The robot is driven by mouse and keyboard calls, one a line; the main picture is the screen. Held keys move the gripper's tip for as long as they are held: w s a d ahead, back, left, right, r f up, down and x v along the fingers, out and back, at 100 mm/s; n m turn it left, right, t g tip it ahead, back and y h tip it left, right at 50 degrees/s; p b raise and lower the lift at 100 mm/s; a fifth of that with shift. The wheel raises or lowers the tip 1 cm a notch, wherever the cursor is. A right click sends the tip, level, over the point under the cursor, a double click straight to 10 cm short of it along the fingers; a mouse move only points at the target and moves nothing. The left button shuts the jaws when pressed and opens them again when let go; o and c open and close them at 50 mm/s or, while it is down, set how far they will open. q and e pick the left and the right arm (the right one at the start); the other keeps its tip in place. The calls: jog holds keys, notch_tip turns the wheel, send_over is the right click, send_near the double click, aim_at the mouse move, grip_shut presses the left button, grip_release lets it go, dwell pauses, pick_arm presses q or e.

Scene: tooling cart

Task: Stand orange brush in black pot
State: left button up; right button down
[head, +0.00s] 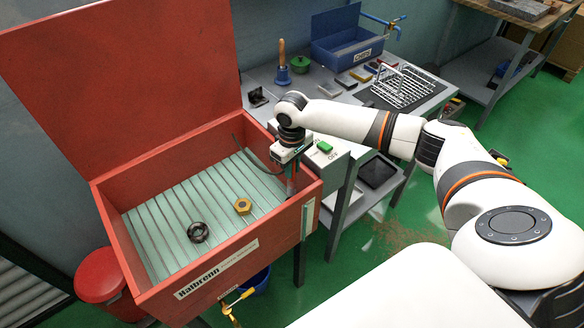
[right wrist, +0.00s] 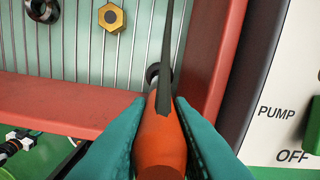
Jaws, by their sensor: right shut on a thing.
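My right gripper (head: 291,184) points down inside the right corner of the red wash tank (head: 140,233). In the right wrist view its teal fingers (right wrist: 157,110) are shut on the orange brush (right wrist: 160,140). A long dark strip runs up from the brush's orange body. The brush is hardly visible in the head view. A dark round thing (right wrist: 151,74) shows behind the brush near the tank wall, mostly hidden; I cannot tell if it is the black pot. No black pot shows clearly in the head view. My left gripper is not in view.
A dark ring (head: 198,232) and a brass nut (head: 242,206) lie on the ribbed tank floor. The raised red lid (head: 120,80) stands behind. A pump switch box (head: 325,155) adjoins the tank's right wall. A bench with a blue bin (head: 345,45) and wire rack (head: 403,87) is beyond.

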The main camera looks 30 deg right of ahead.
aim_at(292, 181)
jog(key=shift+f+b, duration=1.65)
jog(key=shift+b, duration=0.15)
jog(key=shift+f, duration=0.3)
jog(key=shift+f+b, duration=0.45)
jog(key=shift+f, duration=1.55)
jog(key=c, duration=1.2)
grip_release()
notch_tip(292, 181, up, 12)
jog(key=shift+r, duration=0.1)
